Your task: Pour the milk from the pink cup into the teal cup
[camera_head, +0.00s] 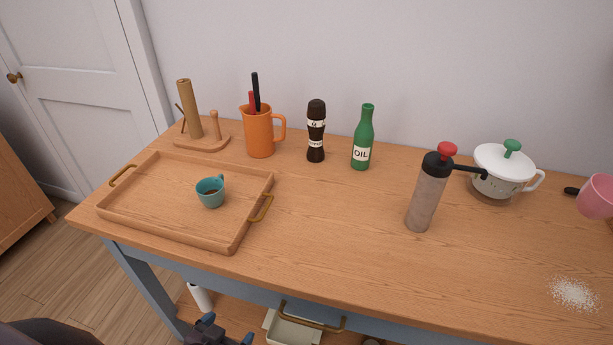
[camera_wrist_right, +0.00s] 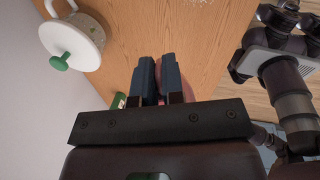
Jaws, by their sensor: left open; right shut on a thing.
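My left gripper (camera_head: 226,330) is open and empty at the bottom of the head view, below the counter's front edge and apart from both cups.
A grey mill (camera_head: 425,200) with a crank and a white pot (camera_head: 497,183) stand between the cups. A paper-towel stand (camera_head: 203,141), orange jug (camera_head: 260,134), pepper grinder (camera_head: 316,140) and green oil bottle (camera_head: 362,140) line the back. White powder (camera_head: 575,293) lies front right. The counter's middle front is clear.

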